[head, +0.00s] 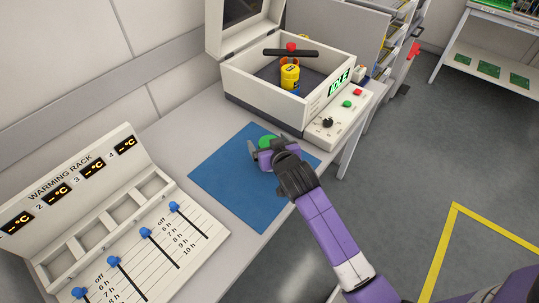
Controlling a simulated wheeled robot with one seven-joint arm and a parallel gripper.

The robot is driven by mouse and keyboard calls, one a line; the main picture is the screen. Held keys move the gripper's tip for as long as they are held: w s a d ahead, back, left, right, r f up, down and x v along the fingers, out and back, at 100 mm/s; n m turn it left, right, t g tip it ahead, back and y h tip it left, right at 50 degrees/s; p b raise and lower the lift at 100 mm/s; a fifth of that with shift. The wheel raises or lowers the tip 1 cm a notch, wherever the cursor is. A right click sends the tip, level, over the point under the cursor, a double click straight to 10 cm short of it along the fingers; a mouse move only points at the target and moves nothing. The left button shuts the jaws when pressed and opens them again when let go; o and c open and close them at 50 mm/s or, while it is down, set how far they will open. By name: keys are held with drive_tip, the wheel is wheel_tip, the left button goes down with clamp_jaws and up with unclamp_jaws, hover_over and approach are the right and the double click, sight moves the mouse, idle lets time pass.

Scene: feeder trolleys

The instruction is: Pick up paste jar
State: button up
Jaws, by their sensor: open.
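A jar with a round green top (267,141) shows on the blue mat (222,180), mostly hidden by my gripper. My gripper (262,152) is open at this green top, with one finger to its left and the wrist to its right. I cannot tell whether the fingers touch it. A yellow jar (290,77) with a dark label sits in the open white machine (265,103) behind the mat. The pictures do not settle which jar is the paste jar.
The machine's lid (240,25) stands open, and its front panel (338,118) has buttons and a knob. A warming rack (110,215) with empty slots and blue-knobbed levers stands at the left. The mat's front left part is clear. Shelving (400,40) stands behind.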

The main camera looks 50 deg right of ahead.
drive_tip(key=shift+x, duration=0.8)
drive_tip(key=shift+c, duration=0.5)
drive_tip(key=c, duration=1.8)
drive_tip(key=shift+r, duration=0.2)
clamp_jaws()
